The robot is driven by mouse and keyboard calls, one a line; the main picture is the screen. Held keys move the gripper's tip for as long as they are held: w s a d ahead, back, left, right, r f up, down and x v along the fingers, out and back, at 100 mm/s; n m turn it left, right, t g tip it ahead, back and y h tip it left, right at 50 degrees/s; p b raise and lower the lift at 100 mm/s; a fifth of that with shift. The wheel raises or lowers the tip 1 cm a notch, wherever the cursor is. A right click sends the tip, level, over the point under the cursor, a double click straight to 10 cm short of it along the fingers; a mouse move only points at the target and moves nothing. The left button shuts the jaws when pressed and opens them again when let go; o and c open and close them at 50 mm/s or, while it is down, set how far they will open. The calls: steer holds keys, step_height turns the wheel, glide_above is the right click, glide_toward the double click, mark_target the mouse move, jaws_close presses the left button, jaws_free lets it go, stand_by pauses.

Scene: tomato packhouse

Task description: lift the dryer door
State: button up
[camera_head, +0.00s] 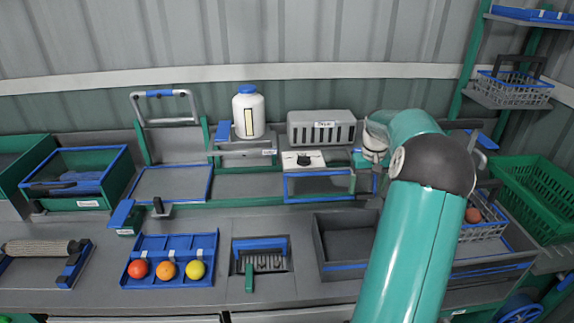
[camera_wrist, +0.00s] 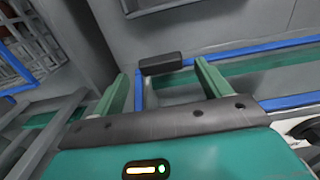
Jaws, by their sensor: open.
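The dryer (camera_head: 321,128) is a grey slotted box with a label, at the back centre in the head view. Below it is a low blue-framed panel (camera_head: 318,200), which looks like its door. In the wrist view a blue frame bar (camera_wrist: 285,102) carries a dark block-like handle (camera_wrist: 160,64). My gripper (camera_wrist: 164,82) is open, with its two green fingers on either side of the handle's span. The handle appears just beyond the fingertips; I cannot tell whether they touch it. In the head view my arm hides most of the gripper.
A white bottle (camera_head: 248,112) stands left of the dryer. A white dial box (camera_head: 303,160) sits in front of it. On the bench are a blue tray (camera_head: 150,247) with coloured balls and an open grey bin (camera_head: 348,270). A green crate (camera_head: 535,205) is at right.

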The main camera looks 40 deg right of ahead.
step_height(320, 180, up, 11)
steer(key=w+a+r+n+t+h, duration=0.1)
steer(key=a+r, duration=0.2)
steer(key=a, duration=1.1)
steer(key=a+r+n+t+h, duration=0.1)
steer(key=a+r, duration=0.3)
steer(key=a, duration=1.1)
steer(key=shift+w+n, duration=0.35)
steer(key=shift+n, duration=0.35)
steer(key=s+a+f+n+t+y, duration=0.1)
steer(key=s+a+f, duration=0.2)
steer(key=s+a, duration=0.4)
steer(key=s+a+f+n+t+y, duration=0.1)
steer(key=s+a+f+t, duration=0.1)
steer(key=s+a, duration=0.5)
steer(key=a+f, duration=0.1)
steer(key=a, duration=0.4)
steer(key=shift+s+n+t, duration=0.3)
steer(key=shift+n, duration=0.1)
